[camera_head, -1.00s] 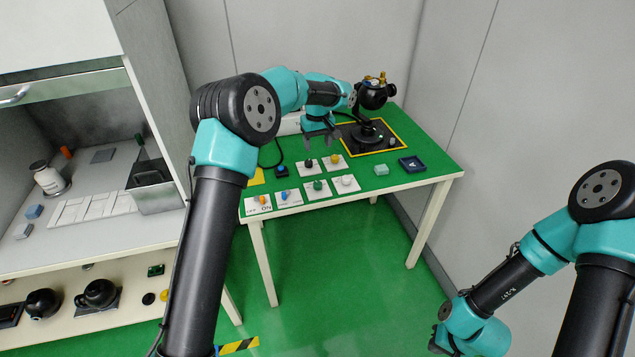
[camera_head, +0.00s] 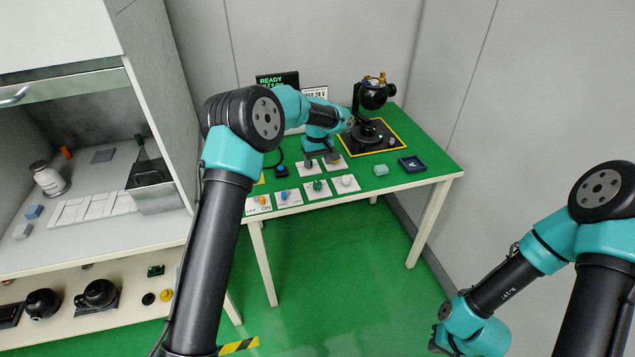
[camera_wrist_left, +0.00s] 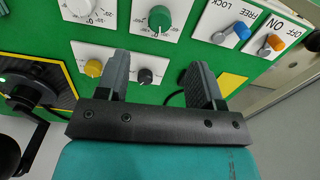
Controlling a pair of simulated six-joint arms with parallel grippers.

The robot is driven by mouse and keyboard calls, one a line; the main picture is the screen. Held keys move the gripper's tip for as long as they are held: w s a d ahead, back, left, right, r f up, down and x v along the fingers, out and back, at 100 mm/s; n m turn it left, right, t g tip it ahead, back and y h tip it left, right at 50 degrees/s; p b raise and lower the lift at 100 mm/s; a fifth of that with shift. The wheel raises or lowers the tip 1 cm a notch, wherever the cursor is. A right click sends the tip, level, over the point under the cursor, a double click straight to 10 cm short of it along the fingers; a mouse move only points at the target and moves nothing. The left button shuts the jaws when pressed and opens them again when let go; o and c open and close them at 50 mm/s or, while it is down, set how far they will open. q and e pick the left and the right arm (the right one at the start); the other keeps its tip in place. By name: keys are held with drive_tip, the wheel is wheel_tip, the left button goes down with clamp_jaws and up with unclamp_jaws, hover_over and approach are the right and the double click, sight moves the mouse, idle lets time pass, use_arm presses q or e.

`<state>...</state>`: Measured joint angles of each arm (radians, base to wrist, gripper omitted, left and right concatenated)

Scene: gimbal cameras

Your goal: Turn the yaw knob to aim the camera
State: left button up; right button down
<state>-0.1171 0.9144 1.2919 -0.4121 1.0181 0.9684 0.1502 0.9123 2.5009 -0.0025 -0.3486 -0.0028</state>
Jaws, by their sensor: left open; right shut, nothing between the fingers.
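My left gripper (camera_head: 321,160) is open over the back row of knob plates. In the left wrist view its fingers (camera_wrist_left: 160,70) stand on either side of a small black knob (camera_wrist_left: 144,76), which sits nearer the left finger; contact cannot be told. A yellow knob (camera_wrist_left: 93,68) is just outside that finger. A green knob (camera_wrist_left: 158,18) and a white knob (camera_wrist_left: 82,6) sit in the other row. No yaw label is readable. The black camera (camera_head: 373,96) stands on its gimbal inside a yellow-bordered square. My right gripper (camera_head: 439,338) is shut and empty, low at right.
A blue switch (camera_wrist_left: 236,31) marked FREE and an orange ON/OFF switch (camera_wrist_left: 270,44) are beside the knobs. A screen reading READY (camera_head: 277,80) stands behind. A cabinet is at left.

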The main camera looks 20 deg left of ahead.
sight(317, 183)
use_arm(q)
wheel_tip(317, 183, down, 10)
drive_tip(key=shift+r, duration=0.1)
drive_tip(key=shift+c, duration=0.2)
drive_tip(key=c, duration=0.9)
